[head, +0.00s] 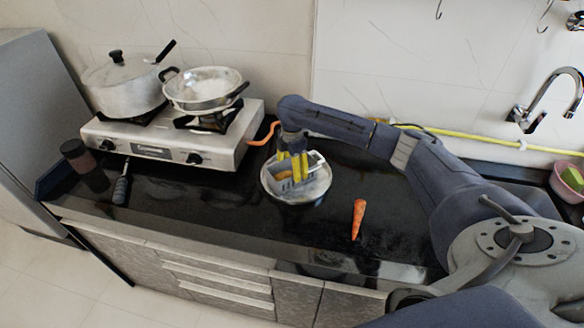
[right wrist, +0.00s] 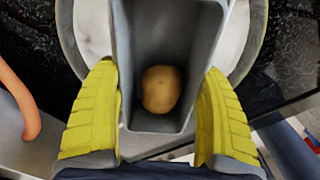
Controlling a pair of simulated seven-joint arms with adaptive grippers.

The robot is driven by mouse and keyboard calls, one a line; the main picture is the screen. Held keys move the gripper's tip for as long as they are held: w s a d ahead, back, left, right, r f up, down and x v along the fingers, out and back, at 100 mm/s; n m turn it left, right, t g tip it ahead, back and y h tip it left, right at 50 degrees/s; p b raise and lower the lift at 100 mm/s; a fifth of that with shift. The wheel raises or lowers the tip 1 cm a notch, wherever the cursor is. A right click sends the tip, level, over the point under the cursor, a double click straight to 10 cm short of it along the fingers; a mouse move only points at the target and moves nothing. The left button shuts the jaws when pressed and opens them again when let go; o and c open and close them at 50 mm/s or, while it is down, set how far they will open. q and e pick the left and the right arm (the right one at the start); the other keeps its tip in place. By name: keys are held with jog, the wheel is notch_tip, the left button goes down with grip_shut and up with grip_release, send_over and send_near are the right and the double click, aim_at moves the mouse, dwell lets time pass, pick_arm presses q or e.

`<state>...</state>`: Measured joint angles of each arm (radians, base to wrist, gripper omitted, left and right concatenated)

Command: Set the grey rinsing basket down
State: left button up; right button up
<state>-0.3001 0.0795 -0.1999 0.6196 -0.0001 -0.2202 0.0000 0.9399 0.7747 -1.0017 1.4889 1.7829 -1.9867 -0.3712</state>
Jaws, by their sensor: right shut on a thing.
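The grey rinsing basket (head: 307,183) is over a round, light-coloured vessel (head: 277,190) at the middle of the dark counter. My right gripper (head: 293,166) is shut on the basket. In the right wrist view, its yellow fingers (right wrist: 160,115) are on both sides of the grey basket (right wrist: 136,60), and a brown potato (right wrist: 161,89) lies inside. The round vessel's rim (right wrist: 70,35) shows behind the basket. Whether the basket touches the vessel is unclear. My left gripper is not in view.
A carrot (head: 358,218) lies right of the vessel. A gas stove (head: 170,147) with a lidded pot (head: 122,86) and a pan (head: 204,88) stands at left. A dark jar (head: 77,155) is near the left edge. The counter between vessel and carrot is clear.

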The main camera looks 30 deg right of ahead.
jog(key=o, duration=1.4)
jog(key=shift+c, duration=0.2)
notch_tip(320, 180, up, 12)
jog(key=shift+r, duration=0.15)
jog(key=shift+a, duration=0.1)
